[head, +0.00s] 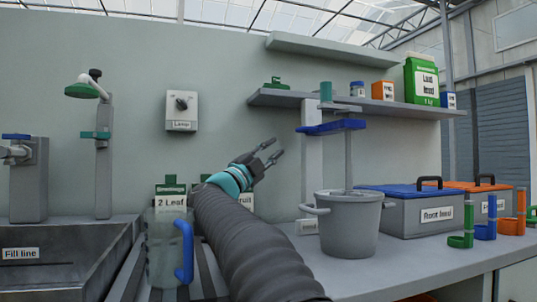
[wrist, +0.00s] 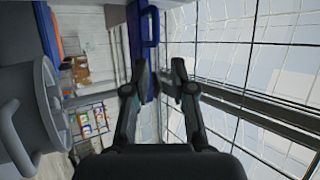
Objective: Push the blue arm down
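The blue arm (head: 332,127) is a flat bar reaching sideways from a grey post under the shelf, above the grey bucket (head: 348,225). It looks roughly level in the head view. In the wrist view a blue bar (wrist: 150,25), likely this arm, lies ahead of my fingers at the top. My gripper (head: 274,150) is left of the blue arm and a little lower in the head view, with a visible gap between them. In the wrist view my gripper (wrist: 159,90) has its two fingers apart with nothing between them.
The bucket stands on the bench below the arm, close by in the wrist view (wrist: 40,105). A shelf (head: 400,108) with cartons runs above. A blue-lidded box (head: 430,212) stands to the right. A clear jug (head: 166,245) with a blue handle stands left.

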